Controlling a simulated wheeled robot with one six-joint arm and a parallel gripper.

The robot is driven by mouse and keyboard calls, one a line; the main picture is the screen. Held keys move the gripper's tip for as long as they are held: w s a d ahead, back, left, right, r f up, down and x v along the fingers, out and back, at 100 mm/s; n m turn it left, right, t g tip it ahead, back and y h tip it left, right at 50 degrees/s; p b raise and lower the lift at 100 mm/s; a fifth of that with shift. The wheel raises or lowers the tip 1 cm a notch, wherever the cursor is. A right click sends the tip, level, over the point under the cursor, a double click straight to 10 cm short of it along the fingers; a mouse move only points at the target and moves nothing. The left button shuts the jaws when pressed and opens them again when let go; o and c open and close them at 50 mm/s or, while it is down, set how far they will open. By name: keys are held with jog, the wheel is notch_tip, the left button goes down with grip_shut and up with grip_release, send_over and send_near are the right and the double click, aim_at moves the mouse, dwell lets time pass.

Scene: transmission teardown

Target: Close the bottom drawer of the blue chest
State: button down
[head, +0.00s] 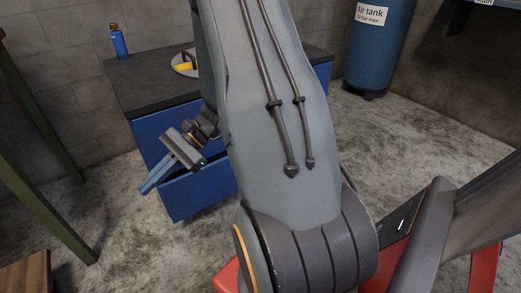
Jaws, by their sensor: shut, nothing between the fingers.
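The blue chest (165,121) with a dark top stands on the floor behind my arm, which hides its middle and much of its right part. Its bottom drawer (200,192) shows low on the front. It appears to stand out from the chest, with a dark gap above its front panel; how far it is out is hard to tell. My gripper (147,188) is shut and empty, its light blue fingers pointing down to the left. It is by the left end of the drawer front; I cannot tell whether it touches.
On the chest top are a blue bottle (119,42) and a round plate (185,64) with a yellow item. A blue air tank (377,50) stands at the back right. A green table leg (45,180) is at left. Bare floor (110,240) lies before the chest.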

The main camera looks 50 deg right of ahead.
jog(key=w+d+f+m+t+h, duration=0.1)
jog(key=d+f+m+t, duration=0.25)
jog(key=d, duration=0.55)
jog(key=d+f+m+t+h+b, duration=0.1)
jog(key=d+f+m+t+h, duration=0.15)
jog(key=d+m+t, duration=0.45)
jog(key=w+d+f+m+t+h, duration=0.15)
jog(key=d+f, duration=0.25)
jog(key=d, duration=0.6)
jog(key=s+d+f+m+t+h, duration=0.1)
jog(key=s+d+f+m+h, duration=0.3)
jog(key=d, duration=0.3)
jog(key=s+d+f+m+t+h+b, duration=0.1)
jog(key=s+d+f+m+h, duration=0.2)
jog(key=s+d, duration=0.35)
jog(key=s+d+f+m+t+h, duration=0.25)
jog(key=s+d+m+h, duration=0.2)
jog(key=d, duration=0.25)
jog(key=shift+n+g, duration=0.35)
jog(key=b+x, duration=0.5)
jog(key=x, duration=0.8)
jog(key=shift+d+f, duration=0.1)
jog(key=shift+f, duration=0.05)
jog(key=shift+w+d, duration=0.1)
jog(key=shift+w, duration=0.15)
